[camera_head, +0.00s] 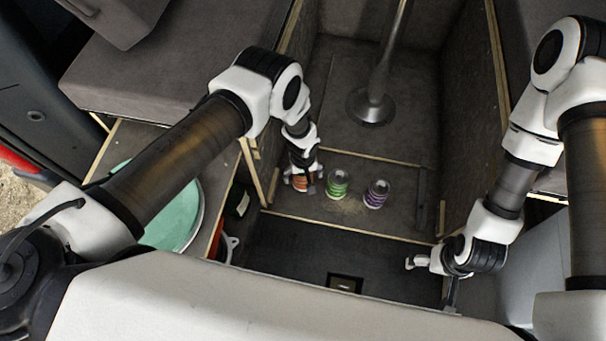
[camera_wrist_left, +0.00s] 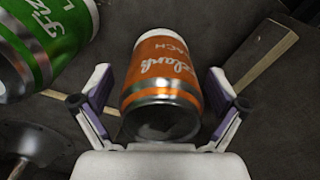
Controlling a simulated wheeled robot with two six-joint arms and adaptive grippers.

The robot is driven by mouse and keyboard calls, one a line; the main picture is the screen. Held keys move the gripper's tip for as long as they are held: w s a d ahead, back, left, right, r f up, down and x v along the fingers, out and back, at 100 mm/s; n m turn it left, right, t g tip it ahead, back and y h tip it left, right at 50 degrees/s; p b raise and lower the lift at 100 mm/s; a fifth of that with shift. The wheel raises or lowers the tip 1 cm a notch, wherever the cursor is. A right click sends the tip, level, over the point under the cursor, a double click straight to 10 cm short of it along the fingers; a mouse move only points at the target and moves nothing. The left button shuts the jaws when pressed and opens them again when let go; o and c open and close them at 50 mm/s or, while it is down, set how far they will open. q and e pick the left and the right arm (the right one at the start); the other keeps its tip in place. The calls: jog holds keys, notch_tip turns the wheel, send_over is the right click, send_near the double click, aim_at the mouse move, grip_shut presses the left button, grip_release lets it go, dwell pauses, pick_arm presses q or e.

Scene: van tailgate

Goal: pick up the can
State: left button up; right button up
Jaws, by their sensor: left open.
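Three cans stand in a row on the van's grey floor step. The orange can (camera_head: 301,183) is at the left, the green can (camera_head: 338,184) in the middle, the purple can (camera_head: 377,194) at the right. My left gripper (camera_head: 303,186) is at the orange can and partly hides it. In the left wrist view the orange can (camera_wrist_left: 163,75) lies between the two spread fingers of my left gripper (camera_wrist_left: 160,105), with gaps on both sides. The green can (camera_wrist_left: 40,45) is at the upper left there. My right gripper (camera_head: 430,264) is low at the right, away from the cans; its opening is unclear.
A metal post on a round base (camera_head: 371,106) rises behind the cans. Side walls with wooden edges bound the step at left and right. A teal round thing (camera_head: 172,214) lies on the left. The dark lower floor (camera_head: 300,250) in front is mostly clear.

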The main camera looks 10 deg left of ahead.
pick_arm(q)
jog(key=shift+a+f, duration=0.1)
jog(key=c, duration=1.6)
jog(key=shift+o, duration=0.2)
notch_tip(320, 180, up, 18)
jog(key=p, duration=0.3)
